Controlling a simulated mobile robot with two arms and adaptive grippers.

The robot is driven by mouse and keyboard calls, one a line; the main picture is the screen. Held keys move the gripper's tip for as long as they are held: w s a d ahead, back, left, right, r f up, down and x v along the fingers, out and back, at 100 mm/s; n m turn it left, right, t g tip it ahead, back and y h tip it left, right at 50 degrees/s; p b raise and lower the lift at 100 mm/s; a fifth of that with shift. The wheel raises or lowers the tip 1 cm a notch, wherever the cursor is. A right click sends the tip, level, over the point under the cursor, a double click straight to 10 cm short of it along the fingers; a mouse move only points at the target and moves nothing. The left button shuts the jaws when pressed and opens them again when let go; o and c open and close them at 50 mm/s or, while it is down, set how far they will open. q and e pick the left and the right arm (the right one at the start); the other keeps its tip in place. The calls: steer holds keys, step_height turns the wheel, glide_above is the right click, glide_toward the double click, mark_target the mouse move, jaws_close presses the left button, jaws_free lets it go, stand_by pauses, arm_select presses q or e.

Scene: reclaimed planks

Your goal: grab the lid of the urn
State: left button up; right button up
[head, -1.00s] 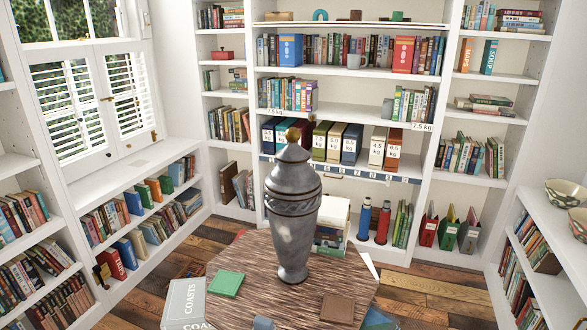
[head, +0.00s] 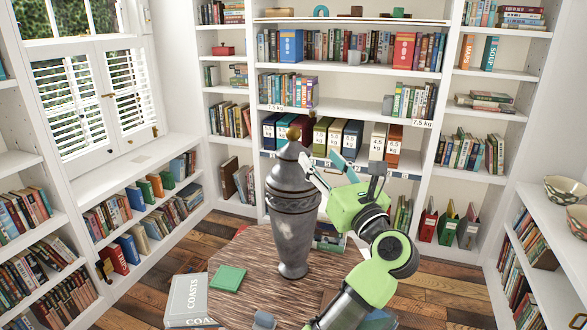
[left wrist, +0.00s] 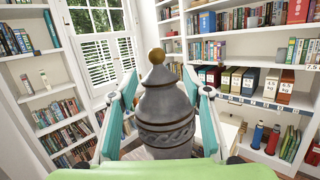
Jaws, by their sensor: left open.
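The dark grey, banded urn (head: 292,235) stands upright on the wooden table. Its cone-shaped lid (head: 290,155) sits on top and ends in a brass ball knob (head: 293,133). My left gripper (head: 320,162), green with white and teal fingers, is just right of the lid at about its height. It is open and empty. In the left wrist view, the lid (left wrist: 163,98) and its knob (left wrist: 157,56) stand upright between the spread fingers (left wrist: 160,88). I cannot tell whether a finger touches the urn. My right gripper is not in view.
The table (head: 240,262) holds a green square (head: 228,278) and a grey COASTS book (head: 187,298) at the left. My left arm covers its right side. White bookshelves (head: 350,85) stand behind, with a low shelf (head: 135,175) under the shuttered window.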

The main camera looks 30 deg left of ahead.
mark_target(297, 137)
arm_select(q)
steer(key=shift+n+g, duration=0.5)
steer(key=shift+n, duration=0.1)
steer(key=p+x, duration=0.1)
steer(key=x, duration=0.2)
steer(key=p+x, duration=0.1)
steer(key=x, duration=0.2)
steer(key=p+x, duration=0.1)
steer(key=x, duration=0.1)
steer(key=shift+w+a+f, duration=0.15)
steer(key=shift+a+f, duration=0.1)
steer(key=shift+a, duration=0.2)
steer(key=shift+w+a+r, duration=0.1)
steer(key=shift+a+r, duration=0.05)
steer(key=p+x, duration=0.3)
steer(key=x, duration=0.1)
steer(key=shift+a+r, duration=0.1)
steer(key=shift+a, duration=0.1)
steer(key=shift+w+a, duration=0.2)
steer(key=shift+a, duration=0.05)
steer(key=shift+d, duration=0.15)
steer(key=shift+c, duration=0.7)
jaws_close()
